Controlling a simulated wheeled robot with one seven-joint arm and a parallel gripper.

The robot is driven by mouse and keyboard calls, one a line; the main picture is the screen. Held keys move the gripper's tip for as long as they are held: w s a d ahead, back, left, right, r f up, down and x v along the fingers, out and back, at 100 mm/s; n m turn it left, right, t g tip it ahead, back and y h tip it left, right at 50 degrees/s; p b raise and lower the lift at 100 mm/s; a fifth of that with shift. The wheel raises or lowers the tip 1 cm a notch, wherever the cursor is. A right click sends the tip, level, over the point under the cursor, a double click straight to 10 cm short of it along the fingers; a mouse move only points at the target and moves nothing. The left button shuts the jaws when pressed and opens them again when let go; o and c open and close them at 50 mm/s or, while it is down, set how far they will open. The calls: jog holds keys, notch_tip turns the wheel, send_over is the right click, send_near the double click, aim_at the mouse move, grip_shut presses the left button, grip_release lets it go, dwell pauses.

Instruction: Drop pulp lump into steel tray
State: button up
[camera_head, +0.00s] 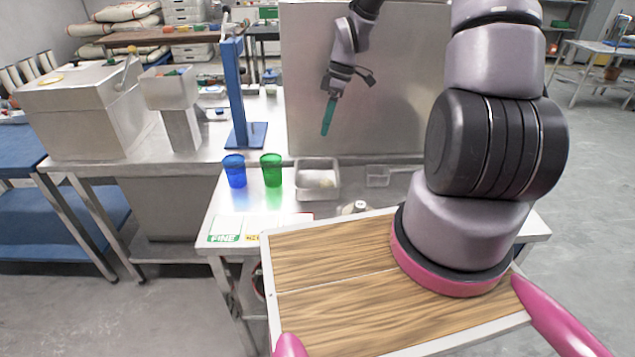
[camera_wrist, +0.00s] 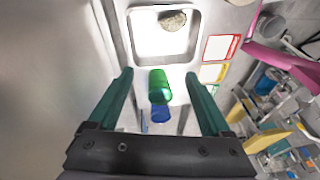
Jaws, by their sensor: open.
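The steel tray (camera_head: 303,190) stands on the metal table behind my wooden deck; in the wrist view its pale floor (camera_wrist: 150,40) shows at the top. A grey-brown rough lump (camera_wrist: 173,21), which looks like the pulp lump, lies inside the tray near its edge. In the head view the lump (camera_head: 327,181) is a small pale patch. My gripper (camera_head: 328,130) hangs above and beyond the tray, clear of it, with teal fingers pointing down. In the wrist view my gripper (camera_wrist: 158,76) is open, fingers wide apart and empty.
A green cup (camera_head: 271,170) and a blue cup (camera_head: 235,171) stand left of the tray. A smaller tray (camera_head: 378,176) and a small pale object (camera_head: 355,207) are to its right. A tall metal panel (camera_head: 400,110) rises behind my gripper; a blue post (camera_head: 237,95) stands at left.

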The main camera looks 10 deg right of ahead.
jog(key=shift+v, duration=2.1)
jog(key=s+d+r+m+t+h, duration=0.15)
jog(key=s+r+m, duration=0.35)
jog(key=r, duration=0.5)
jog(key=s+d+r+m+t+h, duration=0.15)
jog(key=s+r+m, duration=0.3)
jog(key=r, duration=0.45)
jog(key=s+r+m+t+y, duration=0.1)
jog(key=s+r+m+t, duration=0.3)
jog(key=s+r+m, duration=0.5)
jog(key=s, duration=0.3)
jog(key=shift+s+a+t+y, duration=0.3)
jog(key=shift+a+t+y, duration=0.05)
jog(key=shift+t+y, duration=0.05)
jog(key=shift+r, duration=0.15)
jog(key=shift+c, duration=0.3)
